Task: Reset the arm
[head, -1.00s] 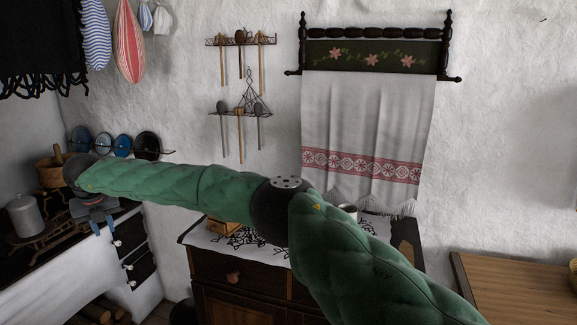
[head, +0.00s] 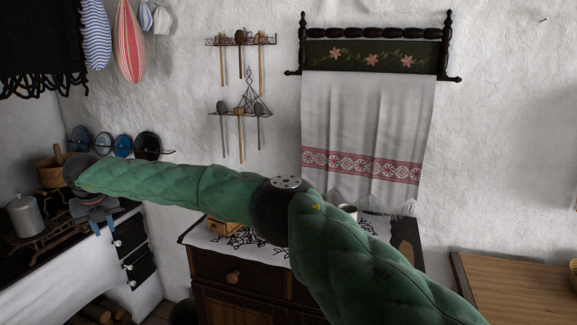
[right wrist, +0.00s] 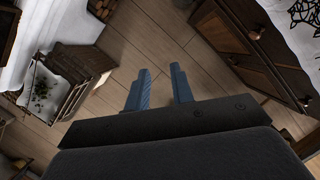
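My right arm, in green padding, reaches from the lower right across the head view to the left. My right gripper (head: 97,222) is at its far end, pointing down in front of the stove (head: 135,265). In the right wrist view its two blue fingers (right wrist: 160,90) stand apart with bare floor between and beyond them, so it is open and empty. My left gripper and left arm are not in view.
A dark wooden cabinet (head: 232,276) stands below my forearm, with a wooden box (head: 222,228) and a cup (head: 347,212) on top. A metal pot (head: 25,216) and wooden mortar (head: 48,172) are at the left. A wooden table (head: 520,285) is at the right. The floor (right wrist: 150,45) is clear under the gripper.

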